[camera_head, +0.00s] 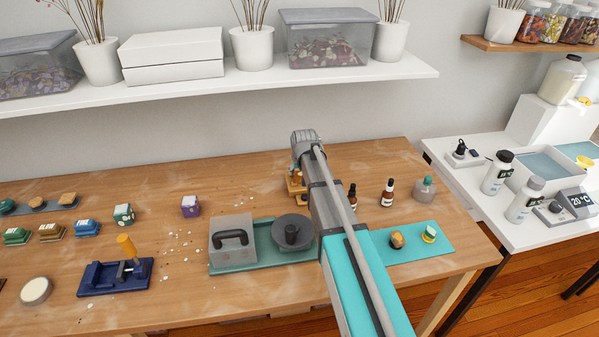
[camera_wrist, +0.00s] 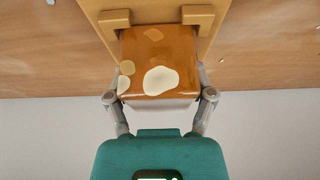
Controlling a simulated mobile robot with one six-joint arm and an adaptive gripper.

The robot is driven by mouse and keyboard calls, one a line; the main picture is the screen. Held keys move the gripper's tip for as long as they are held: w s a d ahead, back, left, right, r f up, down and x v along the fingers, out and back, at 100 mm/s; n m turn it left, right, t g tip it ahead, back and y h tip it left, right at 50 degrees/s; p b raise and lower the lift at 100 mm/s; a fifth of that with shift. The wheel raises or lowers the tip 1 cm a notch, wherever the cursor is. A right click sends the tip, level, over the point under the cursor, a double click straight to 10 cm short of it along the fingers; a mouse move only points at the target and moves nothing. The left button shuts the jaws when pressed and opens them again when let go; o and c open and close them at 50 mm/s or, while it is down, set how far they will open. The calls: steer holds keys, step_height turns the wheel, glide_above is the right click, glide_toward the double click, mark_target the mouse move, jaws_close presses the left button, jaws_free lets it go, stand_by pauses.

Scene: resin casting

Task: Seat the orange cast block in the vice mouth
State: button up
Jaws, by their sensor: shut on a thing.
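The orange cast block (camera_wrist: 140,52), with cream and tan patches on its face, is held between the fingers of my gripper (camera_wrist: 160,72) in the wrist view. My gripper is shut on its two sides. The block's far end lies between two tan lugs of a wooden fixture (camera_wrist: 190,14), which looks like the vice mouth. Whether the block touches its base or is fully in, I cannot tell. In the head view the wooden fixture (camera_head: 294,190) shows just left of my arm, which hides much of it and my fingers.
A teal tray (camera_head: 258,264) with a grey handled block and a dark round weight is in front of the fixture. Dropper bottles (camera_head: 388,193) stand right of my arm. A blue clamp-like tool (camera_head: 100,279) and a purple patterned cube (camera_head: 190,206) are at left.

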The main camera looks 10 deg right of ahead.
steer(key=shift+r+p, duration=1.45)
steer(key=shift+r, duration=0.1)
steer(key=s+d+r+p, duration=0.3)
steer(key=s+r+p, duration=0.6)
steer(key=s, duration=0.4)
steer(key=shift+s+d+r+p, duration=0.25)
steer(key=shift+d+r+p, duration=0.15)
steer(key=shift+s, duration=0.1)
